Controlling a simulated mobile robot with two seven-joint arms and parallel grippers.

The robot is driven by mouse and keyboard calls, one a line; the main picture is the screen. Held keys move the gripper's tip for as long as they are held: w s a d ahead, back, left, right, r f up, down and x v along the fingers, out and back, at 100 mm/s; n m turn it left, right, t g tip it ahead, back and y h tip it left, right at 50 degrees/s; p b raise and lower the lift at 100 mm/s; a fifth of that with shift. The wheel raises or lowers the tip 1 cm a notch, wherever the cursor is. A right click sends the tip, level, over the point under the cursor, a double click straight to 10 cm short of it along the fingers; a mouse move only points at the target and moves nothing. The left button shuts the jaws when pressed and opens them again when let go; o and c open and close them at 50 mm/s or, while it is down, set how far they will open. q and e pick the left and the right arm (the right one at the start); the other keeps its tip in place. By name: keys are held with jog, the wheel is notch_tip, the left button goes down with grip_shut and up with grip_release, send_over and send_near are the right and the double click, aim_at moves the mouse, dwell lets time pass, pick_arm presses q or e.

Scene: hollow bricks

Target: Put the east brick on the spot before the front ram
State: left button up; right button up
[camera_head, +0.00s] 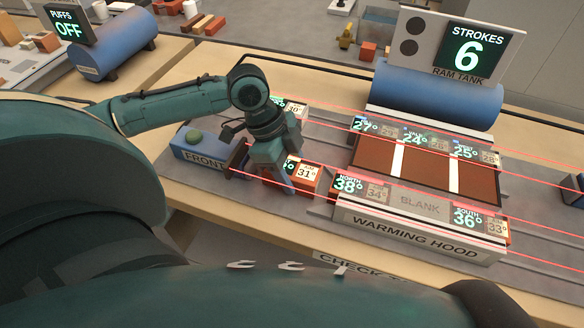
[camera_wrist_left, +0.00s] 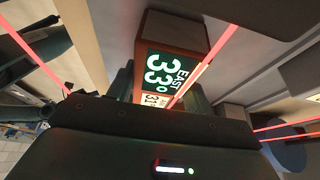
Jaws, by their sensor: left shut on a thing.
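The east brick (camera_head: 306,179) is orange with a lit label on top. In the left wrist view the brick (camera_wrist_left: 178,32) reads EAST 33°. My left gripper (camera_head: 275,172) is shut on it and hides its left part in the head view. The front ram (camera_head: 205,150) is a blue block marked FRONT, with a dark plate (camera_head: 237,160) facing the brick. The brick is just right of this plate. I cannot tell whether it touches the bed below. The spot itself is hidden by the gripper and brick. My right gripper is not in view.
The warming hood (camera_head: 420,232) stands right of the brick, with labels NORTH 38° and SOUTH 36°. Brown slabs (camera_head: 425,170) and more labels lie behind it. A blue ram tank (camera_head: 435,97) is at the back. Red light lines cross the bed. Another lit label (camera_head: 292,107) shows behind my gripper.

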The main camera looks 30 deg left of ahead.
pick_arm(q)
jog(key=shift+f, duration=0.1)
jog(key=o, duration=1.3)
jog(key=shift+o, duration=0.2)
jog(key=v, duration=1.2)
jog(key=shift+s+a, duration=0.1)
